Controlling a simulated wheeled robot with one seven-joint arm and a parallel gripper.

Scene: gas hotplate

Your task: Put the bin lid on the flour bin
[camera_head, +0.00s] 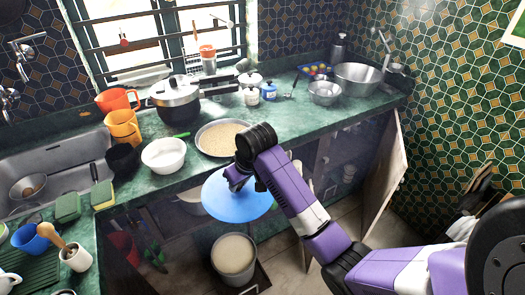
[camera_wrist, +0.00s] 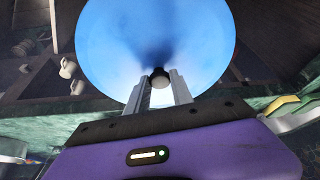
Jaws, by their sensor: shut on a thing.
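The bin lid (camera_head: 236,203) is a blue disc with a dark knob at its middle, seen in the wrist view (camera_wrist: 155,40). My gripper (camera_wrist: 158,90) is shut on the lid's knob, with a finger on each side of it. In the head view my gripper (camera_head: 237,180) holds the lid in the air in front of the counter edge. The flour bin (camera_head: 233,258) is a round, open grey bin on the floor below, filled with pale flour. In the head view the lid appears just above the bin, apart from it, and most of the bin's opening shows.
The green counter (camera_head: 290,112) runs behind the lid, with a tray of grain (camera_head: 222,138), a white bowl (camera_head: 164,155) and a pressure cooker (camera_head: 175,98) on it. An open cabinet door (camera_head: 384,175) stands at the right. Floor shows around the bin.

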